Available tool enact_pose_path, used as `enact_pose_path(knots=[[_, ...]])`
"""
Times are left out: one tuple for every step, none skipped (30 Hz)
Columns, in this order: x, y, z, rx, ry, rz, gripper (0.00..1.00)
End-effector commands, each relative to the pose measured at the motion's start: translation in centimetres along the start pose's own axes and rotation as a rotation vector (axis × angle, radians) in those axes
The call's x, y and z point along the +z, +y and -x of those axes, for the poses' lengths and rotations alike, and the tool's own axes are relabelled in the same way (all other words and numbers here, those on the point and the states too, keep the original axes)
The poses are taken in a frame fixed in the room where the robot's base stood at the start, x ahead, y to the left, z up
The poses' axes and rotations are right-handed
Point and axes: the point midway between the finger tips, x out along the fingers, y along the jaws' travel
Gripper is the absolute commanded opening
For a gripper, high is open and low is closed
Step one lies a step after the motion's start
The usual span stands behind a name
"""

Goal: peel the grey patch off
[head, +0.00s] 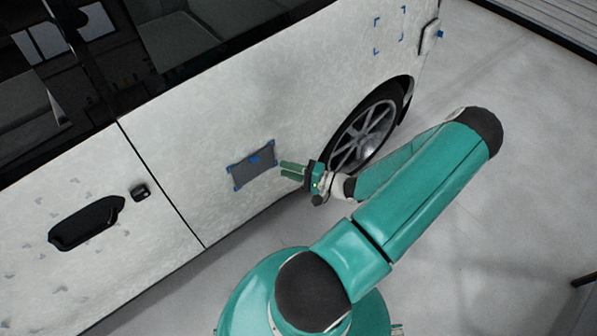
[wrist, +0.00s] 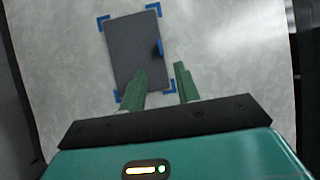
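The grey patch (head: 250,172) is a dark rectangle on the lower white side panel of the vehicle, between blue corner marks. It also shows in the wrist view (wrist: 130,55), lying flat as far as I can see. A small blue tab (head: 255,158) is on the patch; in the wrist view the tab (wrist: 159,46) is at its right edge. My gripper (head: 282,169) is just right of the patch in the head view. In the wrist view its green fingers (wrist: 160,69) are apart with nothing between them. The left finger overlaps the patch's lower part; contact cannot be told.
The white vehicle panel (head: 215,110) has a rear wheel (head: 365,135) right of the patch and a door handle (head: 88,222) to the left. Empty blue corner marks (head: 376,51) sit higher on the panel. The grey floor (head: 500,230) at right is mostly clear.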

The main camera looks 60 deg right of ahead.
Motion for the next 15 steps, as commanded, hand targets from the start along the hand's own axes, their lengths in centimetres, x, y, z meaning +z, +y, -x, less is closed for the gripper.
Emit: enact_pose_path(knots=[[0.0, 0.0, -1.0, -0.002, -0.001, -0.001, 0.32], [0.0, 0.0, -1.5, -0.002, -0.002, -0.001, 0.32], [0.0, 0.0, -2.3, -0.001, -0.003, 0.000, 0.32], [0.0, 0.0, -2.9, -0.001, -0.003, -0.001, 0.32], [0.0, 0.0, -3.4, -0.002, -0.003, -0.002, 0.32], [0.0, 0.0, -4.2, -0.001, -0.004, -0.002, 0.32], [0.0, 0.0, -4.7, -0.001, -0.004, -0.002, 0.32], [0.0, 0.0, -5.3, -0.002, -0.004, -0.001, 0.32], [0.0, 0.0, -6.0, -0.001, -0.005, -0.001, 0.32], [0.0, 0.0, -6.5, -0.001, -0.005, -0.002, 0.32], [0.0, 0.0, -7.0, -0.001, -0.004, -0.002, 0.32], [0.0, 0.0, -7.7, -0.001, -0.006, -0.002, 0.32], [0.0, 0.0, -8.1, 0.000, -0.006, -0.001, 0.32], [-0.1, 0.0, -8.4, 0.000, -0.006, -0.001, 0.32], [-0.1, 0.0, -8.8, 0.000, -0.005, -0.001, 0.32]])
